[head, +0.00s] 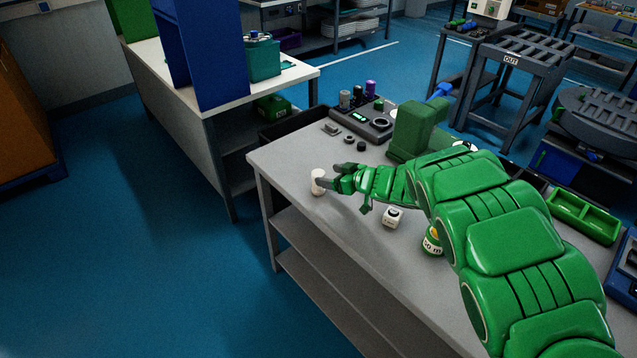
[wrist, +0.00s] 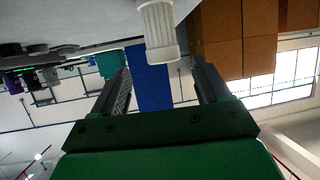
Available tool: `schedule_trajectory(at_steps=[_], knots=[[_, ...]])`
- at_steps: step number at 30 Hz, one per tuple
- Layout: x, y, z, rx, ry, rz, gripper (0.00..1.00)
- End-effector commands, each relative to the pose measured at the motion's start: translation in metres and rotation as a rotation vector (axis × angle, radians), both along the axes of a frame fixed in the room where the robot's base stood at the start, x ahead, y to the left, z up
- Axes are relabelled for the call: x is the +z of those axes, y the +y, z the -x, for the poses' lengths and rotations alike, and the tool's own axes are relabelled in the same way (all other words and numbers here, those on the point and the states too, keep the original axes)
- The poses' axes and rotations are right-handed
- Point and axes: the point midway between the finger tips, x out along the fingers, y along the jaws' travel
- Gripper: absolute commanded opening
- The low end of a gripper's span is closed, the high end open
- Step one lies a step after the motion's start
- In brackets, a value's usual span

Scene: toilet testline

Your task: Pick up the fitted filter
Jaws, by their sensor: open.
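A small white cylinder (head: 318,182), which looks like the filter, stands upright at the left edge of the grey table (head: 290,160). My gripper (head: 330,177) is close beside it on the right, jaws pointing towards it. In the wrist view the table is at the top, and the white ribbed cylinder (wrist: 159,35) shows ahead, roughly centred between the two dark fingers of my gripper (wrist: 161,72). The fingers are open, with a gap on each side of the cylinder. I cannot tell how far the cylinder reaches between them, or whether it is fitted to anything.
A white block (head: 393,217) and a labelled bottle (head: 432,241) stand under my arm. A green machine (head: 415,130) and a black device with a lit display (head: 361,121) are farther back. A green tray (head: 584,216) is at right. The table's front-left strip is clear.

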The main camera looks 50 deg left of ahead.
Motion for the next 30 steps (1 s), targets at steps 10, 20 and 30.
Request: schedule_trajectory(at_steps=[10,20,30], knots=[[-0.012,0.019,0.004,0.002,0.003,0.001,0.76],[-0.017,0.032,0.007,0.002,0.002,0.001,0.76],[-0.034,0.061,0.014,0.003,0.004,0.002,0.76]])
